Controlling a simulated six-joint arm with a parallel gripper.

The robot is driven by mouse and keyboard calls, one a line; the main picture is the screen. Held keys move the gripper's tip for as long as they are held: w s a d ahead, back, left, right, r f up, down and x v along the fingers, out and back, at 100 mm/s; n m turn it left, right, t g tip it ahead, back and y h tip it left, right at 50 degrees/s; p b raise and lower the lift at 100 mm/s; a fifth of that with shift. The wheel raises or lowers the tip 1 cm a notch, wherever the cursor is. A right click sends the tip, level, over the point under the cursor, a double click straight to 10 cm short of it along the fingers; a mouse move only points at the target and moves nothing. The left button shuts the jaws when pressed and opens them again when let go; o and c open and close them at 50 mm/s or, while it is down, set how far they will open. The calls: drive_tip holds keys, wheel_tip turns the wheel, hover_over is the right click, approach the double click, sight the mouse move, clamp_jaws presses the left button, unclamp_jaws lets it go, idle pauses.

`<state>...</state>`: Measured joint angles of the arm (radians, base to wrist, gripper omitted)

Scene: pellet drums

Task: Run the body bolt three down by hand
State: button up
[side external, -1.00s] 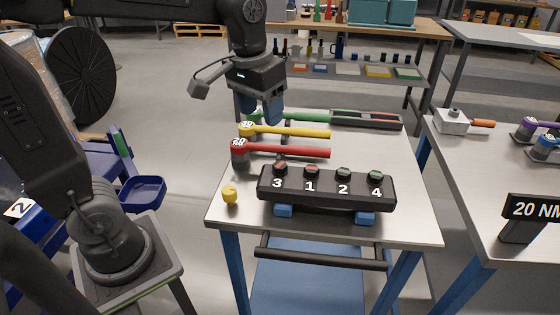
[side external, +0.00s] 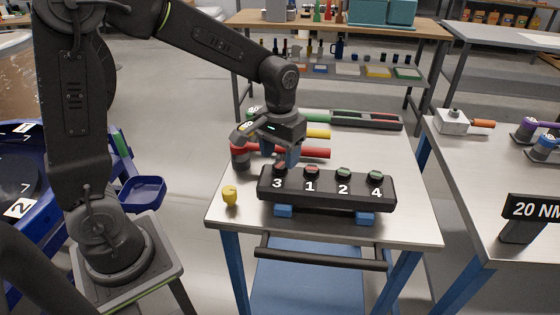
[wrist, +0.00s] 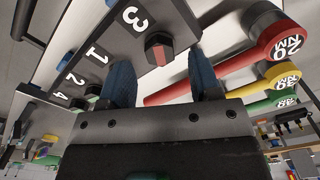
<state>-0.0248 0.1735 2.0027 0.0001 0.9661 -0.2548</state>
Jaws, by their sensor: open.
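A black block (side external: 328,191) on blue feet stands on the table, with bolts numbered 3, 1, 2 and 4 from left to right. Bolt three (side external: 280,168) is at the left end; its red-marked hex head shows in the wrist view (wrist: 158,48). Bolt one (side external: 312,171) is also red-marked; bolts two (side external: 344,174) and four (side external: 376,177) are green. My gripper (side external: 281,155) is open, with blue fingers pointing down just behind and above bolt three. In the wrist view the fingers (wrist: 160,82) are apart with nothing between them, and the bolt three head lies beyond them.
Red (side external: 315,153), yellow (side external: 320,133) and green (side external: 300,117) wrenches lie behind the block. A yellow knob-like piece (side external: 230,196) stands near the table's left edge. A "20 NM" sign (side external: 535,209) stands on the right table.

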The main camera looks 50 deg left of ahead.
drive_tip(key=shift+f, duration=1.3)
drive_tip(key=shift+c, duration=0.2)
drive_tip(key=c, duration=0.9)
drive_tip(key=shift+m, duration=0.3)
drive_tip(key=m, duration=0.5)
drive_tip(key=shift+r+m, duration=0.1)
drive_tip(key=shift+m, duration=0.2)
drive_tip(key=m, duration=0.5)
drive_tip(key=shift+w+m, duration=0.1)
drive_tip(key=shift+m, duration=0.2)
drive_tip(key=shift+r, duration=0.1)
